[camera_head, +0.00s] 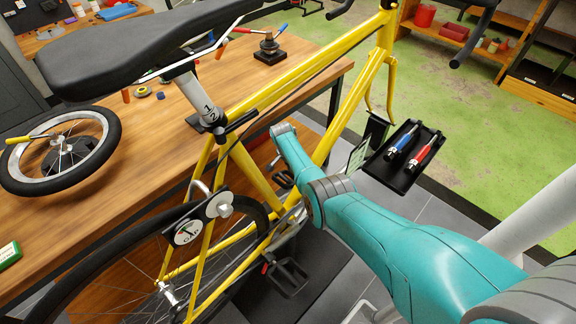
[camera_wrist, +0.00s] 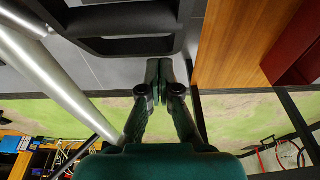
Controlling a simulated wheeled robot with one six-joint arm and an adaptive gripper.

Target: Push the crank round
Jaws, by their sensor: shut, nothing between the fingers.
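The yellow bicycle (camera_head: 300,85) stands beside the workbench. Its silver crank (camera_head: 283,238) slants down to a black pedal (camera_head: 288,278), low in the head view. My arm crosses in front of the frame and hides part of the drivetrain; I cannot make out my gripper in that view. In the wrist view my gripper (camera_wrist: 160,72) is shut and empty. A black slotted part (camera_wrist: 120,45), which looks like a pedal, lies just beyond the fingertips and to their left. I cannot tell whether they touch it.
The workbench (camera_head: 95,235) holds a small wheel (camera_head: 62,150) and tools. A black tray (camera_head: 405,158) with blue and red tools sits right of the frame. A dark rear wheel (camera_head: 95,262) is at lower left. Green and grey floor is open at right.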

